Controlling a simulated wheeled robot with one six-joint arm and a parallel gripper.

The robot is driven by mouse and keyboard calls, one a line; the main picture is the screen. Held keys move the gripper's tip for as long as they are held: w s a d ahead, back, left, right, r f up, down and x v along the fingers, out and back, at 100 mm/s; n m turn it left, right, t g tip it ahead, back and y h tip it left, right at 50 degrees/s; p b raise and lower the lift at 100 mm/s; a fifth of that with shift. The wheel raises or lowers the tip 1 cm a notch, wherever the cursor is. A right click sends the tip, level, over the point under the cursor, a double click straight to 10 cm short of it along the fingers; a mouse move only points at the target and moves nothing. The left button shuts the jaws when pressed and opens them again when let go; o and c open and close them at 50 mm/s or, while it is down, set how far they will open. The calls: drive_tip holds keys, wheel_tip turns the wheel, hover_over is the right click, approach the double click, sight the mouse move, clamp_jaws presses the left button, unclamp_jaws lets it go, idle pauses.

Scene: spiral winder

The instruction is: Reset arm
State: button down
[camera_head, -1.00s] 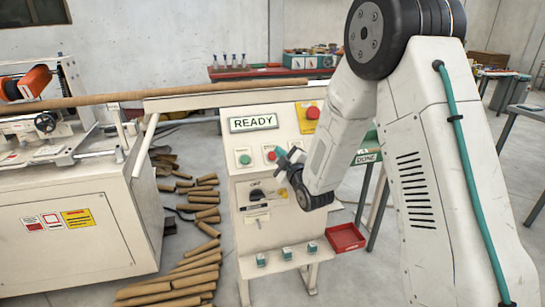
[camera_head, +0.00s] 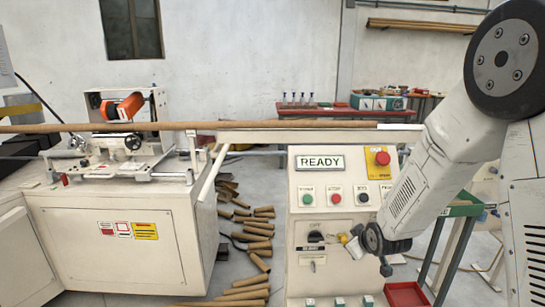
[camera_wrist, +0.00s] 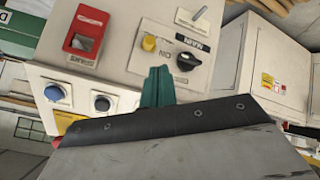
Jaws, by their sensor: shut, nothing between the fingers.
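My gripper (camera_head: 353,246) is at the end of my bent arm, low in front of the control panel (camera_head: 300,270), just right of the rotary main switch (camera_head: 316,237). The arm hides part of the panel's right side. In the wrist view the teal fingers of my gripper (camera_wrist: 157,88) are together with nothing between them. Beyond them are the black rotary knob (camera_wrist: 188,61) and a yellow button (camera_wrist: 149,43); I see no clear contact with either.
The panel has a READY display (camera_head: 320,163), a red stop button (camera_head: 382,158) and a row of buttons. A winding machine (camera_head: 110,240) stands left, a long tube (camera_head: 250,125) lies across the top, cardboard tubes (camera_head: 258,245) lie on the floor, and a red tray (camera_head: 405,293) sits lower right.

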drive_tip(key=s+r+m+g, duration=0.2)
drive_tip(key=s+r, duration=0.5)
drive_tip(key=s, duration=0.6)
drive_tip(key=s+r+m+g, duration=0.2)
drive_tip(key=s+r, duration=0.5)
drive_tip(key=s, duration=0.6)
drive_tip(key=s+r+m+g, duration=0.3)
drive_tip(key=s+r, duration=0.4)
drive_tip(key=s, duration=0.5)
drive_tip(key=shift+s+d+g, duration=0.3)
drive_tip(key=shift+s+g, duration=0.1)
drive_tip(key=shift+g, duration=0.1)
drive_tip(key=shift+r, duration=0.1)
